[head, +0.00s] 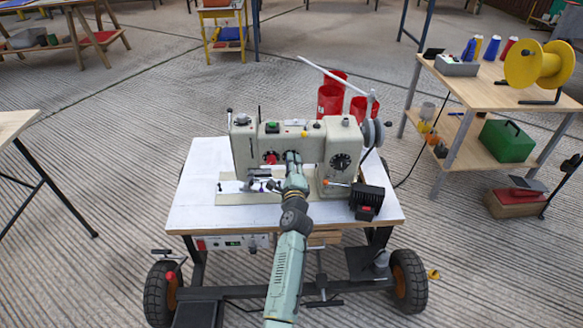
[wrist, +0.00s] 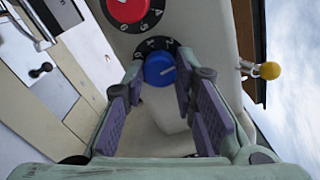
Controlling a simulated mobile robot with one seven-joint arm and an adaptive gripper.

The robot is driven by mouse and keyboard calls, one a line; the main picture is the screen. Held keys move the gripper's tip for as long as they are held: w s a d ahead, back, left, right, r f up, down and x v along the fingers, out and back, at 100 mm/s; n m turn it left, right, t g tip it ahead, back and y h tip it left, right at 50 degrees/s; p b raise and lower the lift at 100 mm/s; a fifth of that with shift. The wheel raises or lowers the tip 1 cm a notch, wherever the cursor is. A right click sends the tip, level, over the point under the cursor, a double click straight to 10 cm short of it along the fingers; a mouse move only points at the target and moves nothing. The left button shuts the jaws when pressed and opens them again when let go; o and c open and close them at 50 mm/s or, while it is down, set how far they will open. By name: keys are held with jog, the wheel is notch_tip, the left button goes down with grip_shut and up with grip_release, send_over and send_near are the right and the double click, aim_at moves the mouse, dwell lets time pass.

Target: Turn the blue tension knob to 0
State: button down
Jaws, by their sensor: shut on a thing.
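The blue tension knob (wrist: 159,69) sits on a black numbered dial (wrist: 141,46) on the face of the cream sewing machine (head: 245,150). A pale mark shows on the knob, but its exact setting is too small to read. Only part of the dial's numbers shows. My gripper (wrist: 160,76) has its fingertips on either side of the blue knob and is shut on it. In the head view, my gripper (head: 292,156) reaches the machine's front and hides the blue knob.
A red knob (wrist: 127,9) on its own numbered dial is close beside the blue one. A yellow-tipped lever (wrist: 268,70) sticks out to the right. The machine stands on a white wheeled table (head: 200,205). A black box (head: 368,196) sits at its right.

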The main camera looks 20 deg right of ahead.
jog(key=n+b, duration=1.3)
jog(key=n, duration=1.2)
jog(key=shift+b, duration=0.35)
jog(key=shift+n, duration=0.3)
jog(key=c, duration=1.3)
grip_release()
jog(key=shift+r, duration=0.1)
